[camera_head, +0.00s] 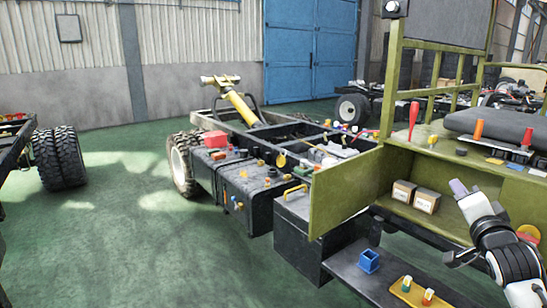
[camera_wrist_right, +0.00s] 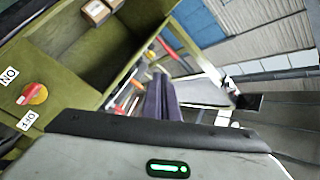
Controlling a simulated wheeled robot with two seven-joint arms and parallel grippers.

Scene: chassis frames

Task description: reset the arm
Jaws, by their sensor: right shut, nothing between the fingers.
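My right gripper (camera_head: 457,187) is at the right of the head view, in front of the open olive-green compartment (camera_head: 455,170). Its purple-grey fingers are shut with nothing between them. In the right wrist view, the closed fingers (camera_wrist_right: 160,97) point up past the compartment's edge. The gripper is to the right of two small cardboard-coloured boxes (camera_head: 403,191) in the compartment; I cannot tell the exact gap. My left gripper is not in view.
An olive door (camera_head: 345,192) stands open left of the compartment. A dark shelf below holds a blue square holder (camera_head: 368,261) and a yellow plate (camera_head: 420,294). A red knob (camera_wrist_right: 34,94) is near the wrist. A chassis frame (camera_head: 290,135) stands behind; green floor (camera_head: 120,240) is clear at left.

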